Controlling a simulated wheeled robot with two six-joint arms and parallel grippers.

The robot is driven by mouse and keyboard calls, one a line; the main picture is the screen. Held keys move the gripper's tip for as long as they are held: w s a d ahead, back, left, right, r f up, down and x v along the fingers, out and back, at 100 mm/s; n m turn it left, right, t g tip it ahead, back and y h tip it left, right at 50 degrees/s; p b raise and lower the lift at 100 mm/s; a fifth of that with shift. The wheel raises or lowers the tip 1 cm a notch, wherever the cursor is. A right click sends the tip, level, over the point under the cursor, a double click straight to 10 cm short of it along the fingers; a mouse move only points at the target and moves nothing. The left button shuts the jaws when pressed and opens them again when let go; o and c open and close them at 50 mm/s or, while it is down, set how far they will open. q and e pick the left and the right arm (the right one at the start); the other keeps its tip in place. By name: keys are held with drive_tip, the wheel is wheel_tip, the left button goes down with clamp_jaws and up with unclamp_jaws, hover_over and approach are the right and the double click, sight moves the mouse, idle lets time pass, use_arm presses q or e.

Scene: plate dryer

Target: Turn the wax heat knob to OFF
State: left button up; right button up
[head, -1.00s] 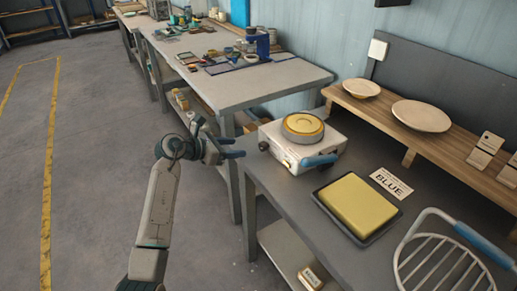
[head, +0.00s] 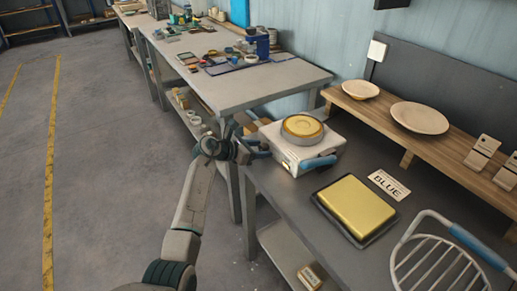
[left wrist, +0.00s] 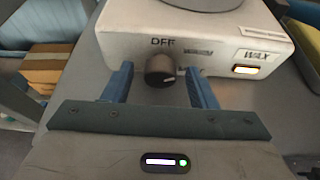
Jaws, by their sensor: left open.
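The wax heater (head: 296,152) is a white box with a round yellow-topped pot (head: 303,127) on it, near the left end of the grey bench. In the left wrist view its front face (left wrist: 200,42) carries a dark round knob (left wrist: 160,70) with OFF printed above it. The knob's pale mark points to the lower right, away from OFF. A lit amber lamp (left wrist: 245,70) sits under the WAX label. My left gripper (head: 264,149) is open, its blue fingers (left wrist: 160,86) on either side of the knob with gaps. In the head view the knob is hidden by the gripper.
A yellow block in a dark tray (head: 357,207), a BLUE card (head: 389,184) and a wire rack (head: 445,262) lie to the right. A wooden shelf (head: 440,142) holds plates. Open floor lies left.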

use_arm(q)
drive_tip(key=c, duration=1)
drive_tip(key=shift+o, duration=0.2)
drive_tip(key=shift+w+a+n+g+h, duration=0.1)
drive_tip(key=shift+n+g+h, duration=0.25)
drive_tip(key=shift+n, duration=0.25)
drive_tip(key=shift+f+n+g+h, duration=0.1)
drive_tip(key=shift+n+g+h, duration=0.3)
drive_tip(key=shift+n, duration=0.9)
drive_tip(key=o, duration=1)
drive_tip(key=shift+c, duration=0.2)
